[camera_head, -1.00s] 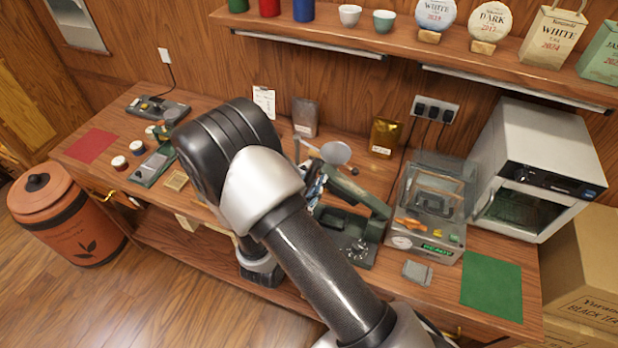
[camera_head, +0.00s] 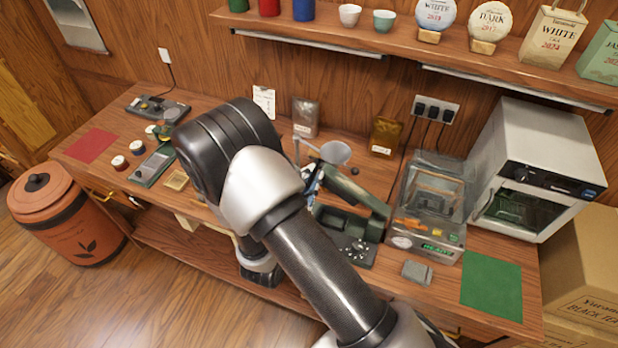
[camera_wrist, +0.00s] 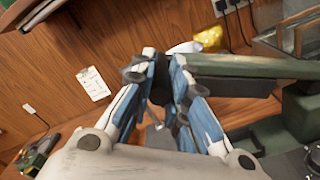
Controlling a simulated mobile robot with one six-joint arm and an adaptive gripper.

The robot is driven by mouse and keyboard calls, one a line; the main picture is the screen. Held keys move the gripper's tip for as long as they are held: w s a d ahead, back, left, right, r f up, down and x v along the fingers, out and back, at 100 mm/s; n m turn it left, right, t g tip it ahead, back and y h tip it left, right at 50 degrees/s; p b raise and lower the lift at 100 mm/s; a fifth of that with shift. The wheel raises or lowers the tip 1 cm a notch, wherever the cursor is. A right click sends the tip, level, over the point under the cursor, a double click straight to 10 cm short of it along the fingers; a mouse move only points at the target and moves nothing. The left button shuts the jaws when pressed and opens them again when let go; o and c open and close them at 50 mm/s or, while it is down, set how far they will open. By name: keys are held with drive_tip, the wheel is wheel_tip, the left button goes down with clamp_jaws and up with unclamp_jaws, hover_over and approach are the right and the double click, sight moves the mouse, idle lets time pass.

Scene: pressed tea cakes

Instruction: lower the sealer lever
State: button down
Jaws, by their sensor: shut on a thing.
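The sealer lever is a dark green bar (camera_head: 354,192), tilted over its green base (camera_head: 345,221) near the middle of the bench in the head view. Its far end rises to the left. In the wrist view the lever (camera_wrist: 240,66) runs in from the right, and its dark end sits between my fingers. My gripper (camera_wrist: 168,75), with blue and white fingers, is shut on that end. The lever is still raised, with a gap above the base. In the head view my own arm hides most of my gripper.
A vacuum machine (camera_head: 428,231) with a clear lid and a white oven (camera_head: 541,150) stand to the right. A gold pouch (camera_head: 385,137) and a dark pouch (camera_head: 305,116) stand behind the lever. A green mat (camera_head: 491,286) lies clear at the right front.

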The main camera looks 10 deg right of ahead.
drive_tip(key=shift+f, duration=0.1)
wheel_tip(320, 180, down, 11)
drive_tip(key=w+a+n+b, duration=0.2)
drive_tip(key=n+b, duration=0.2)
drive_tip(key=b, duration=0.4)
drive_tip(key=shift+a+f, duration=0.2)
drive_tip(key=shift+a, duration=0.2)
drive_tip(key=c, duration=1.8)
unclamp_jaws()
drive_tip(key=shift+s+n, duration=0.1)
drive_tip(key=shift+n, duration=0.2)
drive_tip(key=shift+o, duration=1.3)
drive_tip(key=shift+s+a+f, duration=0.15)
drive_tip(key=shift+s, duration=0.15)
drive_tip(key=v, duration=1.1)
drive_tip(key=shift+a+r, duration=0.15)
drive_tip(key=shift+r, duration=0.2)
